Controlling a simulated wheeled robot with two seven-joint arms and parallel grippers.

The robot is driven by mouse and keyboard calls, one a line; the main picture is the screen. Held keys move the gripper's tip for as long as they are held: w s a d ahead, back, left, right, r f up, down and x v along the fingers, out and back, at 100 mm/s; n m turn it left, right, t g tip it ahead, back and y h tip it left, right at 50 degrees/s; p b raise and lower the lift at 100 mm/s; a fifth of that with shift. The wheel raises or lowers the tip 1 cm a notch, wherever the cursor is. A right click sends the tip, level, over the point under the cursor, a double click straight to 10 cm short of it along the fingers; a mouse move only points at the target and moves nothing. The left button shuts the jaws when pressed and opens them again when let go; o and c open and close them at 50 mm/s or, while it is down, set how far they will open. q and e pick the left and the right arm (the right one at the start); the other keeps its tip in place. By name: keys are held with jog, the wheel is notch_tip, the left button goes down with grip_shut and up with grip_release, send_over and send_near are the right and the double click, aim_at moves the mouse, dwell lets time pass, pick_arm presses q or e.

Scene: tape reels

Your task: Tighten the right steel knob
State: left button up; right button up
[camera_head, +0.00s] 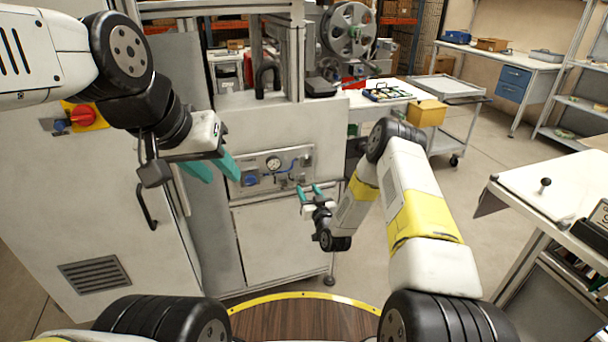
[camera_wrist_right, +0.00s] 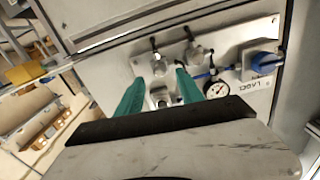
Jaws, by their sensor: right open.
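The steel knobs sit on a grey panel (camera_head: 308,157) on the front of the machine. In the right wrist view, which shows the panel turned over, the right steel knob (camera_wrist_right: 158,64) is just beyond and between the teal fingertips of my right gripper (camera_wrist_right: 158,78). A second steel knob (camera_wrist_right: 196,54) is beside it, outside the fingers. My right gripper (camera_head: 311,190) is open in front of the panel's right part; I cannot tell whether it touches the knob. My left gripper (camera_head: 224,180) is open and empty, left of the panel.
The panel also carries a pressure gauge (camera_head: 273,163), a blue fitting (camera_head: 250,180) and a blue hose. A cabinet with a red switch (camera_head: 83,115) stands at left. A cart (camera_head: 448,88) and a table (camera_head: 540,190) are at right, with open floor between.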

aim_at(303, 182)
jog(key=shift+x, duration=2.35)
jog(key=shift+c, duration=0.4)
grip_shut()
